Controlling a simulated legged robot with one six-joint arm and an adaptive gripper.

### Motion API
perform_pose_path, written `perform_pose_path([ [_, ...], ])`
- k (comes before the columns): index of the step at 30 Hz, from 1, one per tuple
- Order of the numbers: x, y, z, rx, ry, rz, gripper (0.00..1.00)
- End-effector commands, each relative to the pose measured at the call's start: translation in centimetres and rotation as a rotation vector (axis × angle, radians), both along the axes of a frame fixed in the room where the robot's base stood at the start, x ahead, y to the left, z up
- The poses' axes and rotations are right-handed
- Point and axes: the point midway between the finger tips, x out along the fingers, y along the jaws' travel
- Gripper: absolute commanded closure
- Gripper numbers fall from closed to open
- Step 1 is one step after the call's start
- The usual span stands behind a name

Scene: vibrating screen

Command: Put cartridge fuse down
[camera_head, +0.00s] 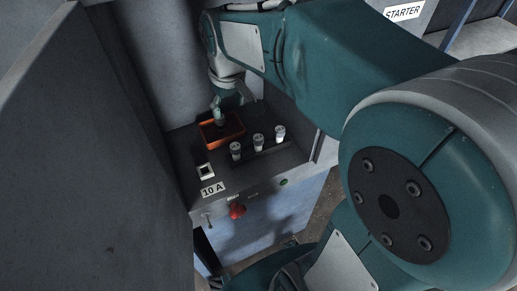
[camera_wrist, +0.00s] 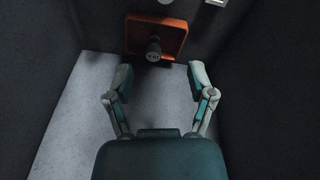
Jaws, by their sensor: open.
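An orange tray (camera_head: 208,140) sits on the grey panel top, and it also shows at the top of the wrist view (camera_wrist: 168,31). A dark cartridge fuse (camera_wrist: 154,49) with a pale marking on its end is at the tray's near edge in the wrist view. I cannot tell whether it touches the tray floor. My gripper (camera_wrist: 159,80) is open, its two fingers wide apart and clear of the fuse on either side. In the head view my gripper (camera_head: 219,117) is over the tray and hides part of it; the fuse is not distinct there.
A white square switch (camera_head: 205,171), a "10 A" label (camera_head: 213,189) and a red knob (camera_head: 237,210) are nearer. Grey walls close in the left and back.

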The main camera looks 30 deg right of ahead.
Motion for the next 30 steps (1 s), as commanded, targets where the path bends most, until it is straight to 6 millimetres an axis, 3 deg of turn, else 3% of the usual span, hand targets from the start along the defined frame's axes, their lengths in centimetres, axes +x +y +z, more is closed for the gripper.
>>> perform_pose_path([
  [10, -6.8, 0.0, 2.1, 0.024, -0.128, -0.093, 0.29],
  [21, -13.3, 0.1, 1.9, 0.061, -0.259, -0.189, 0.29],
  [30, -15.6, 0.1, 1.1, 0.080, -0.310, -0.229, 0.29],
])
